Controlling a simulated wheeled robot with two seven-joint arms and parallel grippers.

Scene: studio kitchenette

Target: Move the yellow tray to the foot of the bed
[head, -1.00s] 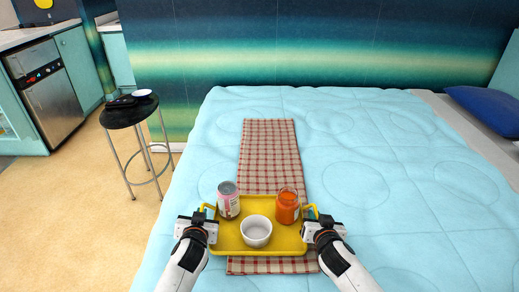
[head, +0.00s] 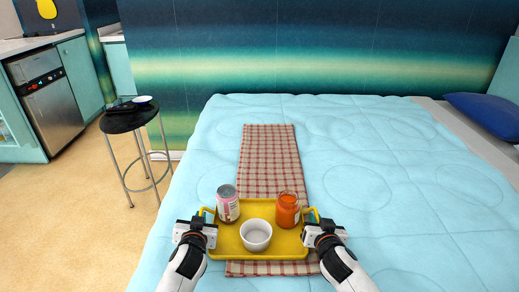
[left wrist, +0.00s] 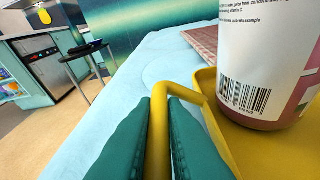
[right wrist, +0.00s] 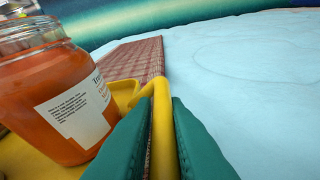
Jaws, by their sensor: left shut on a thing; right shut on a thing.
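The yellow tray (head: 230,246) is low in the head view, over the near part of a red checked runner (head: 268,160) on the bed (head: 370,180). I cannot tell whether it touches the runner. It carries a pink and white can (head: 228,205), an orange jar (head: 288,211) and a white bowl (head: 256,236), all upright. My left gripper (head: 207,220) is shut on the tray's left handle (left wrist: 158,135). My right gripper (head: 312,222) is shut on its right handle (right wrist: 163,125). The can (left wrist: 265,60) and jar (right wrist: 60,90) stand close beside the handles.
A blue pillow (head: 484,112) lies at the far right. The bed on both sides of the runner is clear. Open floor (head: 80,210) lies at the left.

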